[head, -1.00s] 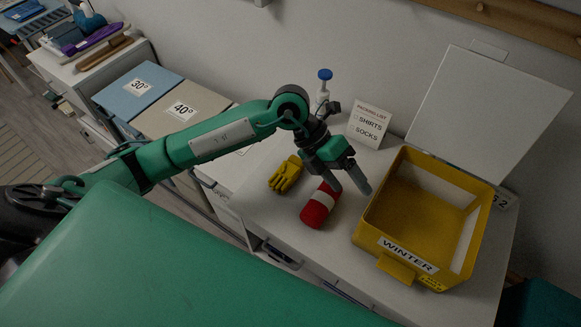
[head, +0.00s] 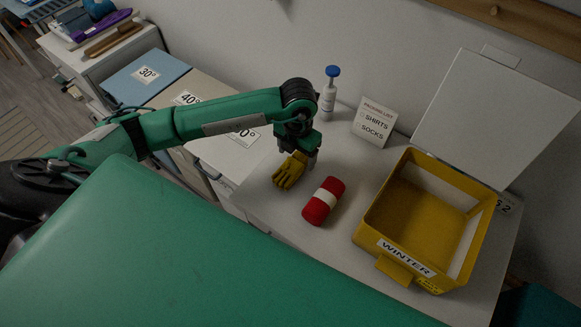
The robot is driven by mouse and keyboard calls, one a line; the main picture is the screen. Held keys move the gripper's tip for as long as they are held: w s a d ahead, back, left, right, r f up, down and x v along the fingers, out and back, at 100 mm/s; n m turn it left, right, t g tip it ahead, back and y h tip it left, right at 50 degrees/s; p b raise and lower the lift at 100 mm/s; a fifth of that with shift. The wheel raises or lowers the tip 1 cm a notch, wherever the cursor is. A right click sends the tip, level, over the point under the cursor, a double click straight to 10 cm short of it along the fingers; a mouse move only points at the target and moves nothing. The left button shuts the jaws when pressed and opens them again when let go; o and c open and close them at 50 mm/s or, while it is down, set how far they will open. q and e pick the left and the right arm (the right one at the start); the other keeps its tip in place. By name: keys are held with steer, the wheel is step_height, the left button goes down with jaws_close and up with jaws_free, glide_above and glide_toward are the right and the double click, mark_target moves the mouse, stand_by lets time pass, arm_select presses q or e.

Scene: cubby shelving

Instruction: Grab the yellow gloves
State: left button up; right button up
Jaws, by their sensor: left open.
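The yellow gloves (head: 287,174) lie on the white counter, left of a red roll with a white band (head: 323,201). My left gripper (head: 305,160) points down at the upper right end of the gloves, very close to them. Its jaws are open, though the fingers are partly hidden by the wrist and the gloves. I cannot tell whether the fingers touch the gloves. My right gripper is not in view.
An open yellow bin labelled WINTER (head: 396,256) stands on the right. A packing list card (head: 374,123) and a blue-topped bottle (head: 328,96) stand behind. Lids marked with temperatures (head: 150,76) lie at left. Counter space in front of the card is clear.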

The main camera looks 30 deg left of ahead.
mark_target(294, 162)
arm_select(q)
steer(key=shift+f+p, duration=0.35)
steer(key=shift+f, duration=0.15)
steer(key=f, duration=0.1)
steer(key=f+p, duration=0.1)
steer(key=f, duration=0.1)
steer(key=f+p, duration=0.1)
steer(key=shift+a+f, duration=0.15)
steer(key=shift+a, duration=0.2)
steer(key=shift+w+f, duration=0.1)
steer(key=shift+f, duration=0.1)
steer(key=c, duration=1)
steer(key=shift+c, duration=0.4)
steer(key=shift+r, duration=0.1)
